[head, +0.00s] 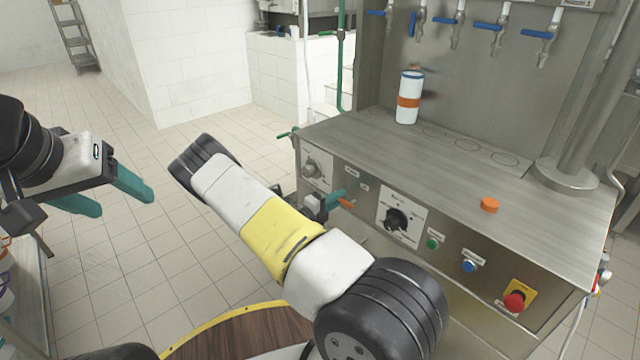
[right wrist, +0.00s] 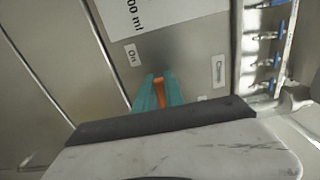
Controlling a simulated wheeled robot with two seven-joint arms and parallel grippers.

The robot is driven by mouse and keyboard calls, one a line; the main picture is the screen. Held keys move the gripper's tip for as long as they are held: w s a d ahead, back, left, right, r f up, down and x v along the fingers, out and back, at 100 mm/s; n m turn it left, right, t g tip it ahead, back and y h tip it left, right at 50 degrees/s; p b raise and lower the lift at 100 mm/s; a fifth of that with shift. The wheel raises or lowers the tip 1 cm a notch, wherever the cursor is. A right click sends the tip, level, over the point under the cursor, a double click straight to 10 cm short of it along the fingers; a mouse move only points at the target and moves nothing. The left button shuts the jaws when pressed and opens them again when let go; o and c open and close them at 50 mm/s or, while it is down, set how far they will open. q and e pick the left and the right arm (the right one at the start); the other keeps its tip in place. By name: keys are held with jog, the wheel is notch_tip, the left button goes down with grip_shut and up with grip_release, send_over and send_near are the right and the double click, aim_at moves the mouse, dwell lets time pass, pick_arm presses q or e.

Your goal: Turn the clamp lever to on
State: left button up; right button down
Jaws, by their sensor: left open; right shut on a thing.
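The clamp lever is orange and sits on the machine's front panel. Its tip (head: 347,204) shows beside the teal fingers of my right gripper (head: 334,199) in the head view. In the right wrist view those fingers (right wrist: 158,92) are shut on the lever (right wrist: 159,88), one on each side. The fingers hide part of it, and I cannot tell which position it is turned to. An "On" label (right wrist: 131,54) is on the panel left of the lever. My left gripper (head: 118,199) is open and empty over the floor at left, away from the machine.
The panel has a black dial (head: 396,219), a green button (head: 432,243), a blue button (head: 468,265) and a red stop button (head: 514,301). Blue-handled taps hang above.

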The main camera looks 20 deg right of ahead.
jog(key=shift+f+n, duration=0.15)
jog(key=shift+n, duration=0.15)
jog(key=c, duration=1.4)
grip_release()
jog(key=shift+c, duration=0.2)
jog(key=shift+a, duration=0.15)
jog(key=v, duration=0.7)
jog(key=shift+s+a, duration=0.15)
jog(key=shift+a, duration=0.1)
